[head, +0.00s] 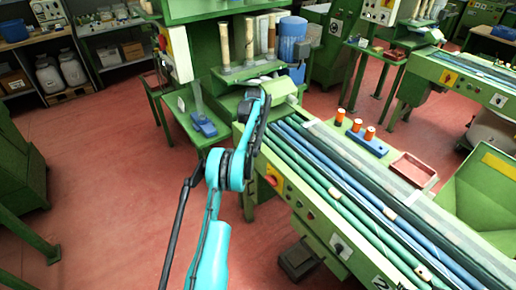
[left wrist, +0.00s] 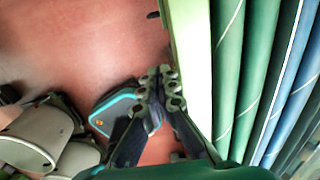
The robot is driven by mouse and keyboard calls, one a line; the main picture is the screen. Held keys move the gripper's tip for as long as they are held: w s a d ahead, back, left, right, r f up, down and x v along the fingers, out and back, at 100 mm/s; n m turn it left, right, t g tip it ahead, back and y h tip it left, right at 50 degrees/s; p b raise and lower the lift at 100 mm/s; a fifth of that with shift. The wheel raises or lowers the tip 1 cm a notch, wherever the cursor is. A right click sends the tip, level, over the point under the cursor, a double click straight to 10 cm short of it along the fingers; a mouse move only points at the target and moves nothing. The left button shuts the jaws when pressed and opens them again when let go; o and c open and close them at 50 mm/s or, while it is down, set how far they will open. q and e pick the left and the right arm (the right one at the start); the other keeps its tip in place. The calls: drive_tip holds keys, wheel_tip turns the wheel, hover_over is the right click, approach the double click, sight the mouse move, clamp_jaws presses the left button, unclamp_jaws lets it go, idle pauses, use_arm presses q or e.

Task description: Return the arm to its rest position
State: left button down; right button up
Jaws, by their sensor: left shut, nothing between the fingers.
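My left arm (head: 210,250) rises from the bottom of the head view, teal and black, and bends up beside the near end of the green machine. Its gripper is hard to make out in the head view. In the left wrist view my left gripper (left wrist: 162,82) is shut and empty, its dark fingertips together. It shows over the red floor, just left of the machine's pale edge (left wrist: 190,75). My right gripper is in neither view.
The green machine (head: 340,240) carries long green and blue rails with several small cork pieces (head: 390,213). A blue holder with orange-topped stoppers (head: 365,143) and a red tray (head: 413,170) sit on it. Open red floor (head: 100,180) lies left of the arm.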

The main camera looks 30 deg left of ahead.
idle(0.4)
use_arm(q)
drive_tip(key=s+d+r+n+t, duration=0.1)
drive_tip(key=s+d+r+n, duration=0.25)
drive_tip(key=d+r, duration=0.4)
drive_tip(key=s+d+r+n+t, duration=0.1)
drive_tip(key=s+d+r+n, duration=0.1)
drive_tip(key=d+r+n, duration=0.5)
drive_tip(key=s+d+r+n+t+b, duration=0.1)
drive_tip(key=s+d+r, duration=0.25)
drive_tip(key=s, duration=0.25)
drive_tip(key=s+d+r+n+t, duration=0.1)
drive_tip(key=s+d+r+n, duration=0.15)
drive_tip(key=s+d, duration=0.2)
drive_tip(key=s+d+f+n+t, duration=0.1)
drive_tip(key=s+d+f+n, duration=0.1)
drive_tip(key=s, duration=0.4)
drive_tip(key=s+d+f+n+t, duration=0.1)
drive_tip(key=s+d+f+n, duration=0.2)
drive_tip(key=s, duration=0.4)
drive_tip(key=s+d+f+n+t+b, duration=0.1)
drive_tip(key=s+d+f+n, duration=0.1)
drive_tip(key=s, duration=0.4)
drive_tip(key=shift+s+d+f+n, duration=0.3)
drive_tip(key=shift+d+n, duration=0.3)
drive_tip(key=shift+n, duration=0.1)
